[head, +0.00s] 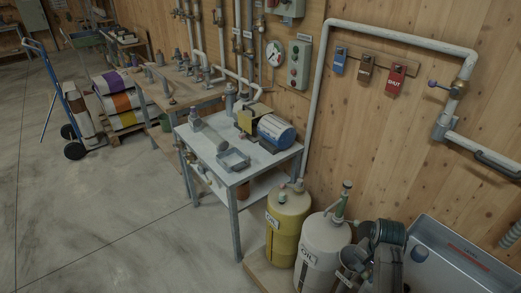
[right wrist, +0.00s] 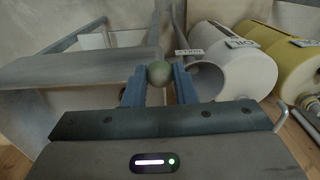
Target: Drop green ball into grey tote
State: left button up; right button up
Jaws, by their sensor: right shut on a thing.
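The green ball (right wrist: 159,73) is held between the two blue fingertips of my right gripper (right wrist: 159,82) in the right wrist view. I cannot make the ball out in the head view. There my right gripper (head: 366,268) is at the lower right, beside the white oil drum, its fingers partly hidden. The grey tote (head: 472,268) stands at the right edge of the head view, just right of my right gripper. A grey surface at the left of the right wrist view looks like the tote (right wrist: 75,68). My left gripper is not in view.
A white oil drum (head: 322,248) and a yellow one (head: 288,222) stand left of my right gripper. A grey table (head: 205,150) with a small tray (head: 233,160) and a blue motor is further left. Pipes run along the wooden wall.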

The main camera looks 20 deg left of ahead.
aim_at(234, 162)
jog(key=i+j, duration=0.15)
jog(key=j, duration=0.2)
jog(key=i+j, duration=0.15)
jog(key=j, duration=0.25)
jog(key=i+j, duration=0.15)
jog(key=j, duration=0.2)
jog(key=i+j, duration=0.15)
jog(key=j, duration=0.2)
jog(key=i+j, duration=0.1)
jog(key=j, duration=0.25)
jog(key=i+j, duration=0.15)
jog(key=j, duration=0.25)
jog(key=i+j, duration=0.85)
jog(key=j, duration=0.1)
